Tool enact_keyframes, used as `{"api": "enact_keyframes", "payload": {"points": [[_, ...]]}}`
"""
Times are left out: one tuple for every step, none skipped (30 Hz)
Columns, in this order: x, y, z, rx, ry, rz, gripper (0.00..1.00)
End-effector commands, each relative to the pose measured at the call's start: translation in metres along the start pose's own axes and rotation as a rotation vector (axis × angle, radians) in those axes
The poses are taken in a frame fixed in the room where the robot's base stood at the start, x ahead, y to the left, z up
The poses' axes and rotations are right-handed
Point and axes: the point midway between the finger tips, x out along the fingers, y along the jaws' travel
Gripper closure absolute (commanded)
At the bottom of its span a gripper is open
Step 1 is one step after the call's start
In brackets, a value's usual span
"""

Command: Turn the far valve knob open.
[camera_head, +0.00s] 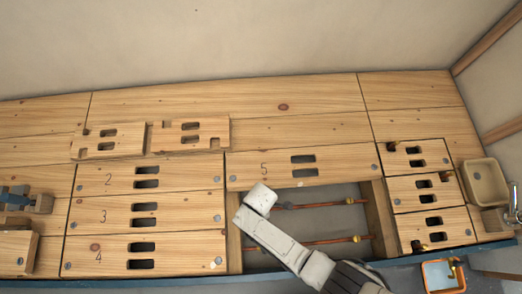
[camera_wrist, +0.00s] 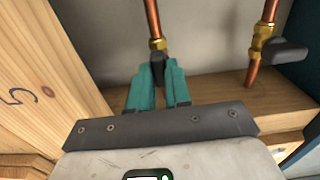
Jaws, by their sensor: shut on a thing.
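The far valve is a brass body (camera_wrist: 157,44) on a copper pipe, with a dark knob (camera_wrist: 158,62), in the upper middle of the wrist view. It is on the pipe nearer the board marked 5. My gripper (camera_wrist: 158,80) has its teal fingers on either side of this knob and is shut on it. The knob's lower part is hidden between the fingers. In the head view the far copper pipe (camera_head: 320,206) crosses the opening. My white wrist there hides the gripper and the knob.
A second valve (camera_wrist: 262,40) with a dark lever (camera_wrist: 286,53) sits to the right on the near pipe (camera_head: 320,241). The board marked 5 (camera_head: 335,168) and a wooden side rail (camera_head: 379,218) border the opening. An orange bin (camera_head: 440,276) stands at lower right.

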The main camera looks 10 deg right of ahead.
Motion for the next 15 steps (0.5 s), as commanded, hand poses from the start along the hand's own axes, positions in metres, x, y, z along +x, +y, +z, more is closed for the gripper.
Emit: {"api": "enact_keyframes", "payload": {"points": [[0.0003, -0.0001, 0.0001, -0.003, 0.0, 0.0, 1.0], [0.0003, -0.0001, 0.0001, -0.003, 0.0, 0.0, 1.0], [0.0003, -0.0001, 0.0001, -0.003, 0.0, 0.0, 0.81], [0.0003, -0.0001, 0.0001, -0.002, 0.0, 0.001, 0.78], [0.0003, -0.0001, 0.0001, -0.002, 0.0, 0.001, 0.75], [0.0003, -0.0001, 0.0001, -0.002, 0.0, 0.0, 0.71], [0.0003, -0.0001, 0.0001, -0.002, 0.0, 0.0, 0.69], [0.0003, -0.0001, 0.0001, -0.002, 0.0, 0.0, 0.66], [0.0002, -0.0001, 0.0001, -0.002, 0.0, 0.0, 0.62], [0.0002, -0.0001, 0.0001, -0.001, 0.0, 0.0, 0.59], [0.0002, -0.0001, 0.0001, -0.001, 0.0, 0.0, 0.56], [0.0002, -0.0001, 0.0001, -0.001, 0.0, 0.0, 0.56], [0.0001, -0.0001, 0.0, -0.001, 0.0, 0.0, 0.56], [0.0001, -0.0001, 0.0, -0.001, 0.0, 0.0, 0.56], [0.0001, -0.0001, 0.0, -0.001, 0.0, 0.0, 0.56]]}}
